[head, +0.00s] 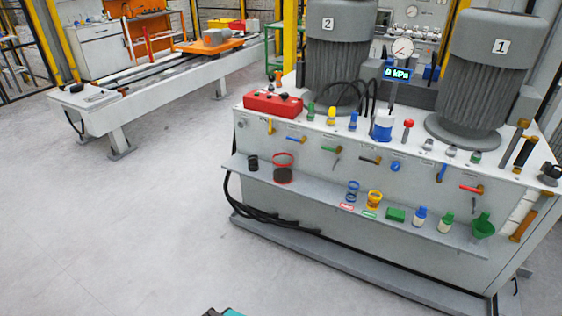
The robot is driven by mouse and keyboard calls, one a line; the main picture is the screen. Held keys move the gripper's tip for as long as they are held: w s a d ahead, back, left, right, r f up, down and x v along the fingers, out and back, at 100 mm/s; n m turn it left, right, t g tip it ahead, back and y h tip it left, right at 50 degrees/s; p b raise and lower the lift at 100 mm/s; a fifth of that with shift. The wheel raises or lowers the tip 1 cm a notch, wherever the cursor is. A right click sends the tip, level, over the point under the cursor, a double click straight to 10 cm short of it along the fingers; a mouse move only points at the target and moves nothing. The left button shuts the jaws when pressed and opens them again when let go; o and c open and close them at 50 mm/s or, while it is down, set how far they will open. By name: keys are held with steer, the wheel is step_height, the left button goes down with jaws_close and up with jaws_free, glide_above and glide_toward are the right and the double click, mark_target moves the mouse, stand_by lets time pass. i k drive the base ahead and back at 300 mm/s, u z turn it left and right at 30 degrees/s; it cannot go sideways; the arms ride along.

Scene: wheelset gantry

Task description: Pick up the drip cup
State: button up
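Two cup-like things stand at the left end of the grey shelf (330,198) on the front of the pump cabinet. One is a small black cup (252,163). Just right of it is a larger red-rimmed container (284,168), dark in its lower part. I cannot tell for sure which is the drip cup. Both stand upright and apart, with nothing held over them. A sliver of a teal and black part of my own body shows at the bottom edge. My gripper's fingers are not in view.
Along the shelf to the right are a blue coil, a yellow piece, a green block (396,214), small bottles and a green funnel (483,226). Valve handles stick out above the shelf. Black hoses (262,212) hang at the cabinet's left end. The floor to the left is clear.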

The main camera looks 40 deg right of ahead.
mark_target(253, 160)
steer(key=z, duration=0.05)
steer(key=i, duration=1.85)
steer(key=u, duration=0.4)
steer(key=k, duration=0.95)
steer(key=u, duration=0.1)
